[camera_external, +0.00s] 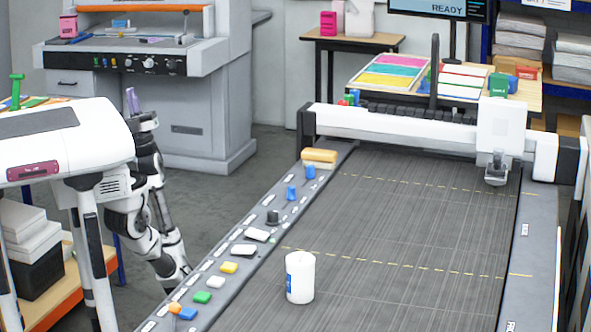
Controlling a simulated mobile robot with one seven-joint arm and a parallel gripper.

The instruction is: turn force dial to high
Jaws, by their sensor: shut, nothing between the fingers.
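The flatbed machine has a control rail (243,228) along its left side. On it stand a black knob (272,217), a blue knob (291,193) and another blue knob (310,172), with white plates and coloured buttons. The labels are too small to read, so I cannot tell which control is the force dial or its setting. My arm is folded at the left of the rail. My gripper (133,101) appears to point up at its top end, shut and empty, well apart from the knobs.
A white cup-like object (300,277) stands on the dark bed near the rail. A white gantry (395,128) crosses the bed's far end. A grey machine (150,75) with its own knobs stands behind my arm. Grey floor is open between it and the rail.

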